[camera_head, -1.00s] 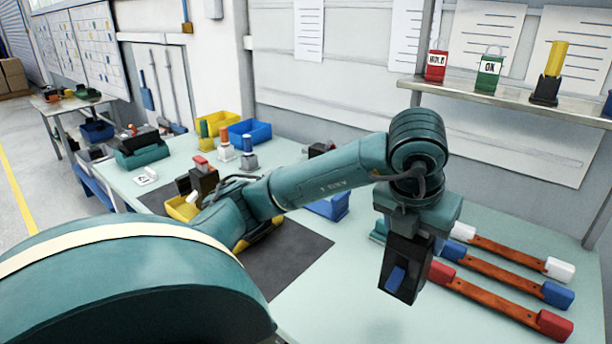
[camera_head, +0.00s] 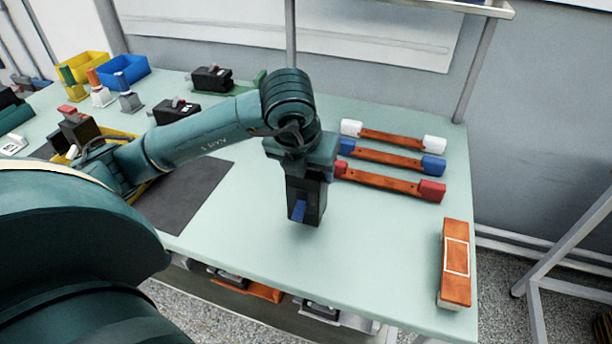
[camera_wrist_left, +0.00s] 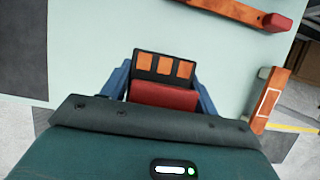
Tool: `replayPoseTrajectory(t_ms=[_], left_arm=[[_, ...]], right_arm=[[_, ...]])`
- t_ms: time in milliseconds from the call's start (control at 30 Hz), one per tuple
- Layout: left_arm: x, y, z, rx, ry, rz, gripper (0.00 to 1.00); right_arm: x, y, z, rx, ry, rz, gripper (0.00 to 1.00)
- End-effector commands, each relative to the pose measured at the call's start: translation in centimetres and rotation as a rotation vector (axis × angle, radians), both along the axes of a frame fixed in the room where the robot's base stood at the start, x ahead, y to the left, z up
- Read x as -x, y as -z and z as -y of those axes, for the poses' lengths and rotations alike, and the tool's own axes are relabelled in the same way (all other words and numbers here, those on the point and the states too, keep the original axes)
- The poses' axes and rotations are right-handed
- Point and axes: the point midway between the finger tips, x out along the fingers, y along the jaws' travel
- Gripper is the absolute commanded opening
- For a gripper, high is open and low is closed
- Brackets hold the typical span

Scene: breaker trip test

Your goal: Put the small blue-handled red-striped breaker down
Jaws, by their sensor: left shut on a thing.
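The breaker (camera_head: 306,203) is a small black block with a blue handle on its face. My left gripper (camera_head: 308,168) is shut on it and points down over the pale green table (camera_head: 370,260). In the left wrist view, the blue fingers of the gripper (camera_wrist_left: 162,88) stand on both sides of the breaker (camera_wrist_left: 163,94), which shows a red band and several orange squares on its black end. I cannot tell whether its underside touches the table. My right gripper is not in view.
Three orange bars with white, blue (camera_head: 390,157) and red (camera_head: 388,181) ends lie behind and right of the breaker. An orange block with a white outline (camera_head: 456,262) lies at the right edge. A dark mat (camera_head: 190,200) is left. Table in front and right of the breaker is clear.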

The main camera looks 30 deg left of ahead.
Motion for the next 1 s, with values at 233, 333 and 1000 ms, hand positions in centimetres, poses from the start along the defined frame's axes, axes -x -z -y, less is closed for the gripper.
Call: replayPoseTrajectory(t_ms=[233, 333, 1000], left_arm=[[0.0, 2.7, -0.1, -0.001, -0.001, 0.0, 0.0], [0.0, 2.7, 0.0, 0.0, -0.001, 0.002, 0.0], [0.0, 3.1, 0.0, 0.0, 0.0, -0.002, 0.82]], right_arm=[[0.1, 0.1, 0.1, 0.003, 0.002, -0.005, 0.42], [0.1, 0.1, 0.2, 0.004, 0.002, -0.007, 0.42], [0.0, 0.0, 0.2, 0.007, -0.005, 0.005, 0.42]])
